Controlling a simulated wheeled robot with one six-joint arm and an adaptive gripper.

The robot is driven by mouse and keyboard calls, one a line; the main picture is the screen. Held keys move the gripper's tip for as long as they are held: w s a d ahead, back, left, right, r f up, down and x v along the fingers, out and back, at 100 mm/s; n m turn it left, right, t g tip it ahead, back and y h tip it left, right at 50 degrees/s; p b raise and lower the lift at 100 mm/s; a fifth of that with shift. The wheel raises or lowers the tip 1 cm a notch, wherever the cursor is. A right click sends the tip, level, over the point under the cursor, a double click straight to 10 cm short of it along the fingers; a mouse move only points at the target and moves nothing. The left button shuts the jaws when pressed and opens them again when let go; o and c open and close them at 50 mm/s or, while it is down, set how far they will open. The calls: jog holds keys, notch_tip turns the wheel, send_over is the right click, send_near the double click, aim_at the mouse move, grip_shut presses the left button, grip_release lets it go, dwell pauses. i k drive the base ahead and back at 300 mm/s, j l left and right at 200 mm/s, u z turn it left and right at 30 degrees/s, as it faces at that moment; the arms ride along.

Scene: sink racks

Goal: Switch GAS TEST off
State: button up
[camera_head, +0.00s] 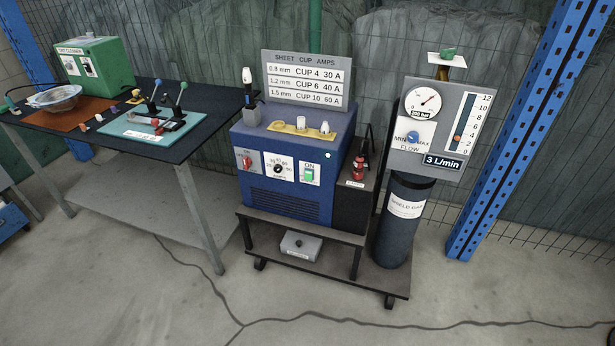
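A blue welding machine (285,205) stands on a dark cart, its front panel facing me. The panel has a red switch (246,162) on the left, an AMPS dial (278,169) in the middle and a green and white rocker switch (308,174) marked ON on the right. A small light (328,155) shows above the rocker. I cannot read a GAS TEST label on any of them. The gas panel (408,160) at the right has a pressure gauge, a FLOW knob (413,137) and a 3 L/min display (442,162). My gripper is not in view.
A shielding gas cylinder (396,230) stands at the cart's right. A grey box (301,245) lies on the cart's lower shelf (335,262). A workbench (185,140) with tools and a green machine (95,62) stands left. The concrete floor in front is clear, with dark lines across it.

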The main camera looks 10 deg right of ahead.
aim_at(309, 173)
jog(key=i+j, duration=0.5)
jog(key=i+j+u, duration=0.15)
jog(key=i+j, duration=0.35)
jog(key=i, duration=0.15)
